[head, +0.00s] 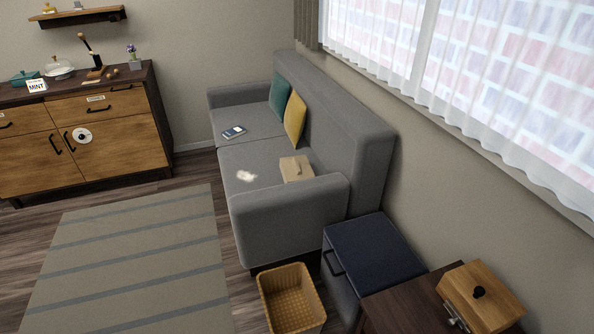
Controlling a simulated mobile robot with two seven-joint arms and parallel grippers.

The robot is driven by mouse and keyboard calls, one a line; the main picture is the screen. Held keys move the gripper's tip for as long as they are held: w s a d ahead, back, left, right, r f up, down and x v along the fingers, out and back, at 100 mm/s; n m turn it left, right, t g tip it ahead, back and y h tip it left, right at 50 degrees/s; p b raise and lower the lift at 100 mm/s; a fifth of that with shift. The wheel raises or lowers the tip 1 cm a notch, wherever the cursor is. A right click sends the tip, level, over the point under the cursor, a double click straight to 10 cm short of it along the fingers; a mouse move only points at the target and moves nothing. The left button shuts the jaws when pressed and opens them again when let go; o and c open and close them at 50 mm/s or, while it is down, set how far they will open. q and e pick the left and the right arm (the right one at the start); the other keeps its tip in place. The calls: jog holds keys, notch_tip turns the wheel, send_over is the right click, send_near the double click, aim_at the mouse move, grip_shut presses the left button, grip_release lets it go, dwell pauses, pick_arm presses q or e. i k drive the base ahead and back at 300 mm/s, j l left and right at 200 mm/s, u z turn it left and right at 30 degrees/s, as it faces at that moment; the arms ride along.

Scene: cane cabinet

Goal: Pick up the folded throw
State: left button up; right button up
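A beige, folded-looking bundle (296,170), which appears to be the folded throw, lies on the near end of the grey sofa's seat, close to the near armrest. A small darker mark shows on its top. The grey sofa (240,155) stands along the window wall. Neither of my grippers is in view.
A small white crumpled thing (245,176) and a book-like item (234,132) lie on the seat. Teal (279,95) and yellow (294,118) cushions lean on the backrest. A wicker basket (290,298) and dark-topped cabinet (372,252) stand nearby. The striped rug (130,265) is clear.

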aim_at(295, 168)
jog(key=u, duration=2.3)
jog(key=i+u, duration=0.2)
jog(key=i+z, duration=0.4)
jog(key=i, duration=0.2)
jog(key=i+j+z, duration=0.2)
jog(key=i+z, duration=0.2)
jog(key=i, duration=0.2)
jog(key=i+l+z, duration=0.1)
jog(key=i+z, duration=0.35)
jog(key=i+j+z, duration=0.1)
jog(key=i+z, duration=0.4)
jog(key=i, duration=0.15)
jog(key=i+z, duration=0.1)
jog(key=i, duration=1.6)
jog(key=i+z, duration=0.15)
jog(key=i, duration=0.75)
jog(key=i+j+z, duration=0.1)
jog(key=i, duration=0.75)
